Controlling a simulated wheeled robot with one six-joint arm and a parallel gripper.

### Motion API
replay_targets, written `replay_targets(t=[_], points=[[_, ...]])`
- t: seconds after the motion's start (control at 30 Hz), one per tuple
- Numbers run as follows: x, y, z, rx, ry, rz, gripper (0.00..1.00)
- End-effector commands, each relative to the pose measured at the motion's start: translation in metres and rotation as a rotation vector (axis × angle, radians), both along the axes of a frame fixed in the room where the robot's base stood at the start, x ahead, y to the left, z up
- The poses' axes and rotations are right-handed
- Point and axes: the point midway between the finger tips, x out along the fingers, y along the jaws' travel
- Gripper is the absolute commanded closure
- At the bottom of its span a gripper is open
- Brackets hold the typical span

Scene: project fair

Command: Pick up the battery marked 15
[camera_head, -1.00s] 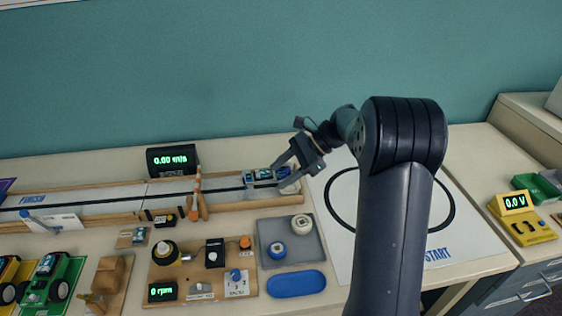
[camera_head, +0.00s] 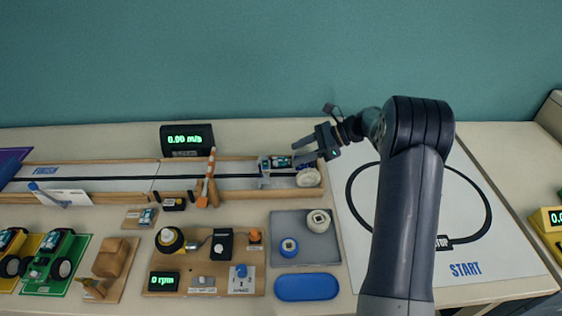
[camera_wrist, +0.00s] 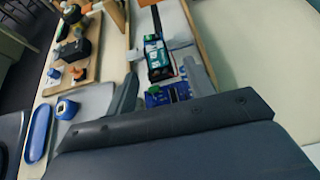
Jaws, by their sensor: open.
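No marking 15 is readable in any view, so I cannot tell which thing is the battery. A small car with a teal and black top (camera_head: 281,161) stands at the right end of the track. In the wrist view a green and black block (camera_wrist: 158,62) lies just beyond my fingers, with a blue part (camera_wrist: 165,95) nearer, between them. My gripper (camera_head: 303,150) is open above the track's right end, fingers pointing left, close to the car. The wrist view shows its two fingers (camera_wrist: 163,84) apart with nothing clasped. The gripper partly covers the car in the head view.
A grey tray (camera_head: 283,255) holds a blue and a white round piece. A blue oval dish (camera_head: 306,287) lies in front. A wooden motor board (camera_head: 215,257) is to the left. A white mat (camera_head: 410,265) with a black loop lies right, under my arm.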

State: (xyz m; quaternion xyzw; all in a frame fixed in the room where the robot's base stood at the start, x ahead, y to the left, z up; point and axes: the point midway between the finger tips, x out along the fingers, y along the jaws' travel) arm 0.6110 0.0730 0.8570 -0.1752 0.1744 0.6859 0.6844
Motion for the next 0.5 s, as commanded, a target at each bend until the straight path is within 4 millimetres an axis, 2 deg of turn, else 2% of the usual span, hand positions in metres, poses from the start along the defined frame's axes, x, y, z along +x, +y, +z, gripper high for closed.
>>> replay_targets(t=[0.23,0.5], points=[[-0.004,0.035,-0.015,0.000,0.003,0.003,0.49],[-0.003,0.040,-0.018,0.000,0.000,0.001,0.49]])
